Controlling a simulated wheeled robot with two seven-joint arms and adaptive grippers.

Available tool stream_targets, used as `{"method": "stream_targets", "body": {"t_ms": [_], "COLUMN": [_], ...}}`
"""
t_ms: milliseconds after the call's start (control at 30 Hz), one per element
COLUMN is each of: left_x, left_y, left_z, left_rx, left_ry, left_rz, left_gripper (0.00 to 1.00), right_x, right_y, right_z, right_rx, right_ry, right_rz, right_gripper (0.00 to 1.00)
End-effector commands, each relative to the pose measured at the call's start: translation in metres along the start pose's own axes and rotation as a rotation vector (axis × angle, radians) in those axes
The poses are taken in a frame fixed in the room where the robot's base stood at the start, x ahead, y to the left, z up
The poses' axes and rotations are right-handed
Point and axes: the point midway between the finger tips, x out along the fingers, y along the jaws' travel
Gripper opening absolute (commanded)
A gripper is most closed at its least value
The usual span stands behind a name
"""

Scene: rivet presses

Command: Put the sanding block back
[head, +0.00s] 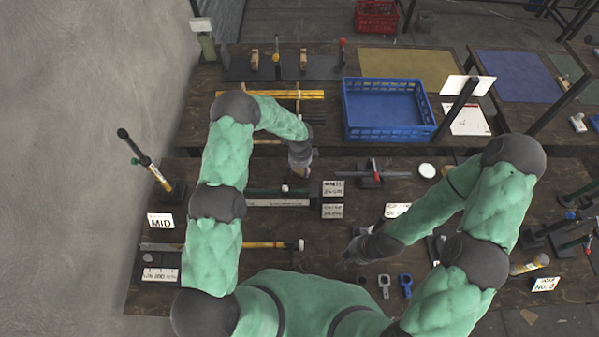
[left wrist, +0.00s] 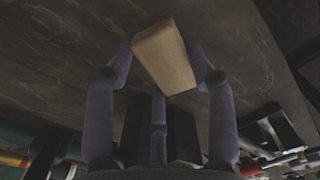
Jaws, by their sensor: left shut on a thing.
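The sanding block, a pale wooden block (left wrist: 165,57), is held between the fingers of my left gripper (left wrist: 163,68) in the left wrist view, tilted, with dark board behind it. In the head view my left gripper (head: 301,165) is over the gap between the back and front benches, and its own arm hides the block. My right gripper (head: 358,250) is low over the front bench, right of centre. Its fingers are too small and dark to tell if they are open.
A blue crate (head: 388,140) stands on the back bench, right of my left gripper. Yellow bars (head: 290,95) lie left of it. Label cards (head: 333,188), a dark-based tool (head: 370,178) and a white disc (head: 427,170) are on the front bench. A wall is at left.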

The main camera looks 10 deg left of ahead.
Motion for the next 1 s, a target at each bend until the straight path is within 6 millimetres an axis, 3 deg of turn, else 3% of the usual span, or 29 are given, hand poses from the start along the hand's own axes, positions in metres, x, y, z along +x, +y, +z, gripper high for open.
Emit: {"method": "stream_targets", "body": {"t_ms": [200,600,633,700,1000], "left_x": [0.021,0.025,0.025,0.024,0.024], "left_y": [0.0,0.0,0.0,0.0,0.0], "left_z": [0.0,0.0,0.0,0.0,0.0], "left_rx": [-0.001,-0.001,-0.001,-0.001,-0.001], "left_ry": [0.0,0.0,0.0,0.0,0.0], "left_rz": [0.0,-0.001,0.0,0.0,0.0], "left_gripper": [0.24,0.24,0.58,0.78,0.79], "right_x": [0.0,0.004,0.004,0.003,0.003], "right_y": [0.0,0.001,0.001,0.001,0.001], "right_z": [0.0,0.0,0.0,0.0,0.0], "right_rx": [0.0,0.0,0.0,0.0,0.0], "right_ry": [0.0,0.0,0.0,0.0,0.0], "right_rz": [0.0,0.0,0.0,0.0,0.0], "right_gripper": [0.0,0.0,0.0,0.0,0.0]}}
